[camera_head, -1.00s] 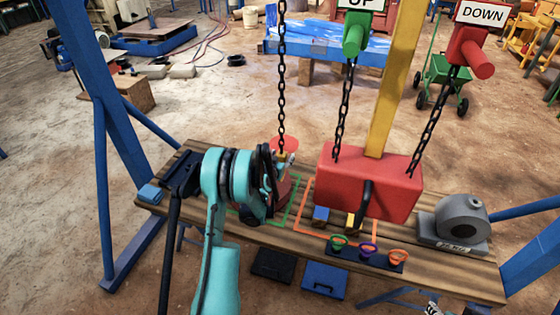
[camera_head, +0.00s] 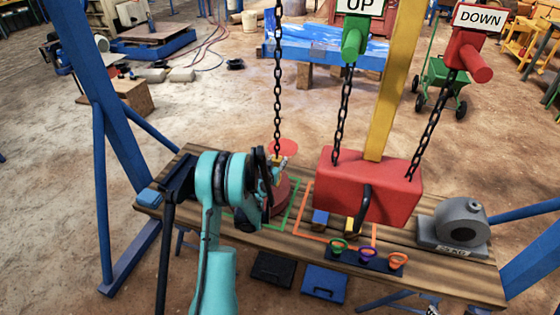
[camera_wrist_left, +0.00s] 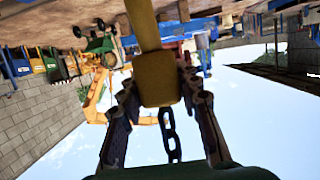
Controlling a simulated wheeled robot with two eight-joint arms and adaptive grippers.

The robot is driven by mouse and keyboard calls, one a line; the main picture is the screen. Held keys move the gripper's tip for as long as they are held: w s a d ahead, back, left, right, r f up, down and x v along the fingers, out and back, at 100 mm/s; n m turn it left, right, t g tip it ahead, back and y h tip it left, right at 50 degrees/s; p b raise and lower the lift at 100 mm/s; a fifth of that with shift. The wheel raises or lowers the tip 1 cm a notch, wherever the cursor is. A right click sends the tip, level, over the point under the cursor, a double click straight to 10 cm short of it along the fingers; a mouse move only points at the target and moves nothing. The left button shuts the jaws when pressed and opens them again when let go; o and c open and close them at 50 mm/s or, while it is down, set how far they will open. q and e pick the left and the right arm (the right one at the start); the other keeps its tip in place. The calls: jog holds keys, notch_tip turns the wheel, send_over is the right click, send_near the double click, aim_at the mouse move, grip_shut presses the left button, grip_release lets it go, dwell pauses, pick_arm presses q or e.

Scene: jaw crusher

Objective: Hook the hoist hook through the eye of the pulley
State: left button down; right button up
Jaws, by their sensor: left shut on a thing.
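My left gripper (camera_head: 276,166) is over the back left of the wooden bench. It is shut on the yellow block of the hoist hook (camera_wrist_left: 158,80), at the lower end of a hanging black chain (camera_head: 278,85). In the left wrist view the fingers flank the yellow block, and the chain (camera_wrist_left: 170,135) runs off it. A red round part, probably the pulley (camera_head: 283,193), sits by the green outline, just below the gripper and partly behind my arm. Its eye and the hook's tip cannot be made out. My right gripper is not in view.
A rack with coloured rings (camera_head: 366,258) is at the front. Blue frame legs (camera_head: 100,150) flank the bench.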

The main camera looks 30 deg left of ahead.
pick_arm(q)
jog(key=s+a+r, duration=0.1)
jog(key=s+a, duration=0.6)
jog(key=s, duration=0.5)
jog(key=shift+a+r, duration=0.15)
jog(key=shift+r, duration=0.05)
dwell(1.6)
dwell(0.3)
jog(key=x, duration=0.4)
jog(key=shift+w+a+r, duration=0.1)
jog(key=shift+w+r, duration=0.15)
jog(key=shift+r, duration=0.1)
dwell(0.4)
jog(key=w, duration=0.3)
jog(key=shift+w+a+r, duration=0.1)
jog(key=shift+w+a, duration=0.05)
jog(key=shift+a, duration=0.25)
dwell(0.4)
jog(key=shift+w+r, duration=0.1)
